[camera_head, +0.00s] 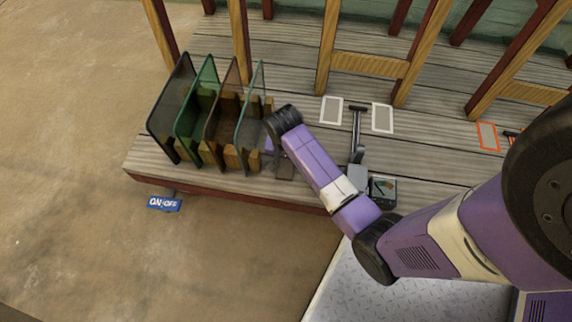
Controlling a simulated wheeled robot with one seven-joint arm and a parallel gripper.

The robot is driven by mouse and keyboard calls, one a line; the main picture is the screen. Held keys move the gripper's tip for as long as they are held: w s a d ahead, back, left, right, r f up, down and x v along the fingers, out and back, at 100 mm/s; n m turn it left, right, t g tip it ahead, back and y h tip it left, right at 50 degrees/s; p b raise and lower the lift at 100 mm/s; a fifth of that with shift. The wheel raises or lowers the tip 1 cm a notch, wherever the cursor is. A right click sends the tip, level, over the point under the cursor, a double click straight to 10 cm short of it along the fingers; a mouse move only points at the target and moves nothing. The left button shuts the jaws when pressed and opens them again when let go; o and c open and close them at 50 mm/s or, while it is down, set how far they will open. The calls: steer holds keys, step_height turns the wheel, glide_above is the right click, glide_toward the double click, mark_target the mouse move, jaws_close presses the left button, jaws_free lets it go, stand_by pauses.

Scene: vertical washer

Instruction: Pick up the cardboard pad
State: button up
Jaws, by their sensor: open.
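My gripper (283,170) is small and partly hidden behind my own wrist. It points down beside the right end of a row of upright glass panels, and its jaws are open. I see nothing clearly held in it. Brown and tan blocks (235,158) stand around the lower parts of the panels, some in front and some behind. I cannot tell for sure which of them is the cardboard pad. Any pad right at the jaws is hidden by my arm.
Tinted glass panels (170,110) stand on a grey plank deck (145,158). A lever (357,130) stands between two white-framed plates, with a small gauge box (382,190) nearby. Wooden posts (328,45) rise behind.

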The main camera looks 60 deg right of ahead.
steer(key=shift+r, duration=0.1)
steer(key=c, duration=1.4)
steer(key=shift+c, duration=0.2)
steer(key=shift+r, duration=0.1)
